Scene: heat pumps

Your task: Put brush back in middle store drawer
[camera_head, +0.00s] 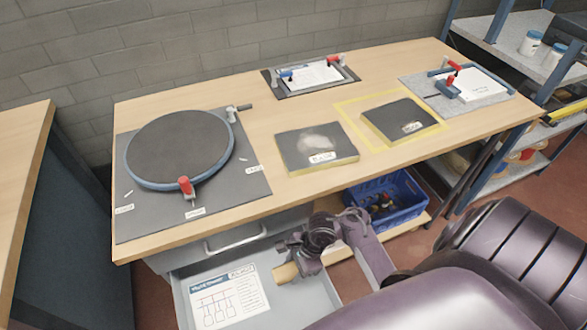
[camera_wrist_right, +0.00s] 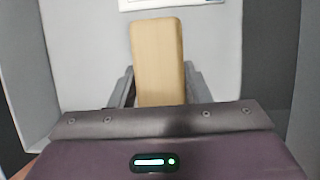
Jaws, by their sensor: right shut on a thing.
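The brush shows as a pale wooden block (camera_head: 285,273) at the open drawer, and in the right wrist view it is a long wooden piece (camera_wrist_right: 158,58). My right gripper (camera_head: 298,262) is shut on it, with one finger on each side (camera_wrist_right: 159,88). Its bristles cannot be made out. The open drawer (camera_head: 330,295) is grey and pulled out under the bench, below a shut drawer front (camera_head: 207,249). In the wrist view the brush is over the light drawer floor (camera_wrist_right: 85,60); whether it touches the floor I cannot tell. My left gripper is not in view.
A printed sheet (camera_head: 228,300) lies in the drawer's left part. The bench top (camera_head: 255,135) overhangs the drawer and carries a round plate (camera_head: 180,147) and several pads. A blue crate (camera_head: 398,210) stands to the right. A shelf rack (camera_head: 515,65) stands at the far right.

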